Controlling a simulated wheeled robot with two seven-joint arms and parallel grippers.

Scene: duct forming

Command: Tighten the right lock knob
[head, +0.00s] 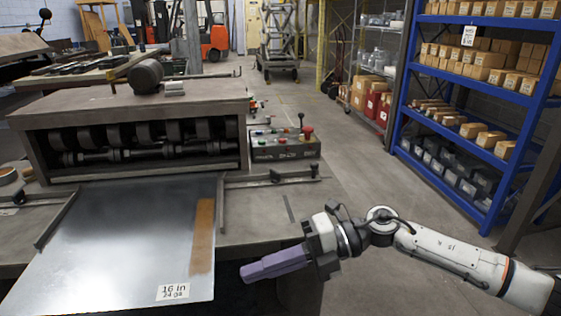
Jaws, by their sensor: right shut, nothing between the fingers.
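A forming machine (130,100) with a row of dark rollers stands on the bench. A right side guide (221,205) runs along the right edge of the metal sheet, with a crossbar (250,181) reaching right from it. A small dark knob-like part (276,176) sits on this crossbar; I cannot tell for sure that it is the right lock knob. My right gripper (246,273) has purple fingers, shut and empty. It is in front of the crossbar, nearer to me and apart from it, pointing left. My left gripper is not in view.
A metal sheet (120,240) labelled 16 in lies before the rollers, with a left guide (58,220) at its left edge. A control box (285,145) with a red button stands right of the machine. Blue shelving (404,85) stands at the right; the floor between is clear.

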